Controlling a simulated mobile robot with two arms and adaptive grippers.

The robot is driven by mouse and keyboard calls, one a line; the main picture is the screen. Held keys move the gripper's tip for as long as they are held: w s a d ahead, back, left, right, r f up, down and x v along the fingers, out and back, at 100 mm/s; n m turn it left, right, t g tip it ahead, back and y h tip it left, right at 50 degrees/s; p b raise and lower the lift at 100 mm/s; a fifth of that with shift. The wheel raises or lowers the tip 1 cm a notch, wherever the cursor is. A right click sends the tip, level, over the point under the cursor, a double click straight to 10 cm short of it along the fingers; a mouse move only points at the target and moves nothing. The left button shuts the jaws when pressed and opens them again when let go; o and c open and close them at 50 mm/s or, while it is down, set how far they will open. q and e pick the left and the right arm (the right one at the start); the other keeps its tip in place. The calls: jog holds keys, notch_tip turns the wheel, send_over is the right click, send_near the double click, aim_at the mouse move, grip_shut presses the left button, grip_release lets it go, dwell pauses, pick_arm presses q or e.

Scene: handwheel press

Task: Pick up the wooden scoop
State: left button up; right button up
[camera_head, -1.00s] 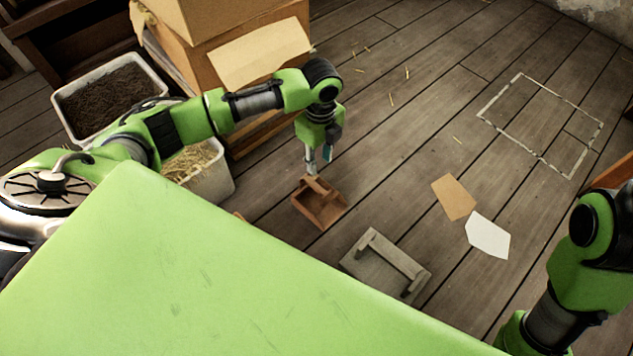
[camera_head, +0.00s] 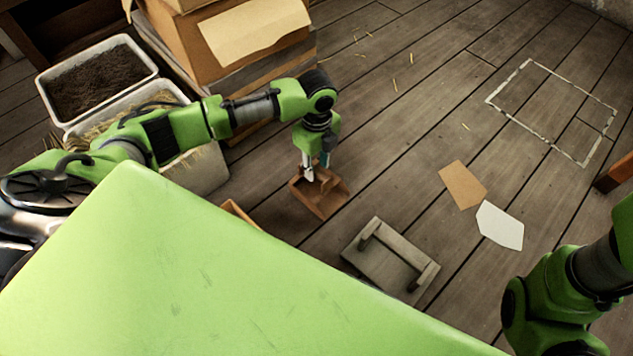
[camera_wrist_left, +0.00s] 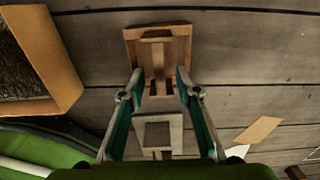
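The wooden scoop (camera_head: 322,202) is a brown, box-like scoop lying on the plank floor below my left arm. My left gripper (camera_head: 317,173) points down at it, and its fingers overlap the scoop's far left part in the head view. In the left wrist view, the scoop (camera_wrist_left: 178,47) lies at the top centre, with its handle part running down between the fingertips. The left gripper (camera_wrist_left: 160,78) is open there, one teal-padded finger on each side, with no clear contact. My right gripper is out of view; only part of the right arm shows.
A grey wooden stool-like piece (camera_head: 385,270) lies close to the scoop, nearer the right. Cardboard boxes (camera_head: 265,65) and white bins (camera_head: 148,50) stand at the left. Brown card (camera_head: 463,186) and white paper (camera_head: 500,226) lie on the floor. Open floor lies beyond.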

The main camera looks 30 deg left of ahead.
pick_arm(q)
jog(key=shift+f+b, duration=0.65)
jog(key=shift+f, duration=0.65)
jog(key=shift+r, duration=0.1)
grip_shut()
